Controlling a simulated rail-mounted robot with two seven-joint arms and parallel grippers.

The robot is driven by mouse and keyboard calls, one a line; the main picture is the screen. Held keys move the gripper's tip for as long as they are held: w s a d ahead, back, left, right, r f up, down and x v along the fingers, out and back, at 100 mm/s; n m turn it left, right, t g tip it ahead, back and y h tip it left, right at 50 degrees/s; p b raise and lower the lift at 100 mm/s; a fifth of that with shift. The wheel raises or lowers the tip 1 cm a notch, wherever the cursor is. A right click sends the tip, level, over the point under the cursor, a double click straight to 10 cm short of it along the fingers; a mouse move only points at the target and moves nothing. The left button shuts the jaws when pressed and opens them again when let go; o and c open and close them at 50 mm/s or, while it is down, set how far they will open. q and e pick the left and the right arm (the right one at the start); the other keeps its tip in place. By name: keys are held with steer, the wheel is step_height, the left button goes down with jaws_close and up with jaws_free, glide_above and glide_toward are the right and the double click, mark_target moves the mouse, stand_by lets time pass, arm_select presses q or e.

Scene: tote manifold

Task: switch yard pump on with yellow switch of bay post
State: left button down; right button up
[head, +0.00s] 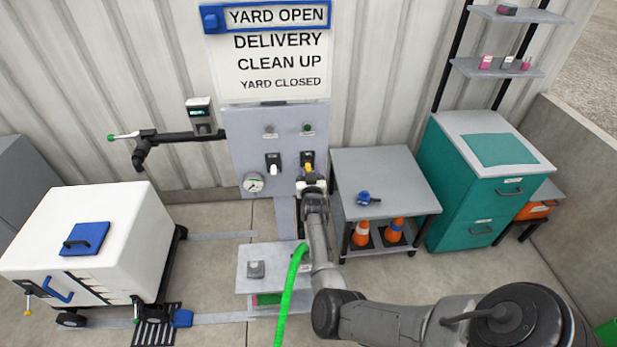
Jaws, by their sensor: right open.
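The bay post (243,152) is a grey panel on the wall below the sign, in the upper middle of the head view. It carries a white switch (272,165) on the left and the yellow switch (308,165) on the right. Two small round lamps or buttons sit above them, and a round gauge (253,182) sits low on the left. My right gripper (309,176) is open at the yellow switch, just below or in front of it. I cannot tell whether it touches the switch. My left gripper is not in view.
A grey table (378,165) with a small blue item and orange cones stands right of the post. A white tote (105,225) stands at left, a teal cabinet (470,210) at right. A green hose (289,295) runs beside my right arm. A low bench (257,255) stands below the post.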

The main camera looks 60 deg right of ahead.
steer(key=shift+w+d, duration=0.35)
steer(key=shift+d, duration=0.05)
steer(key=shift+c, duration=0.5)
jaws_close()
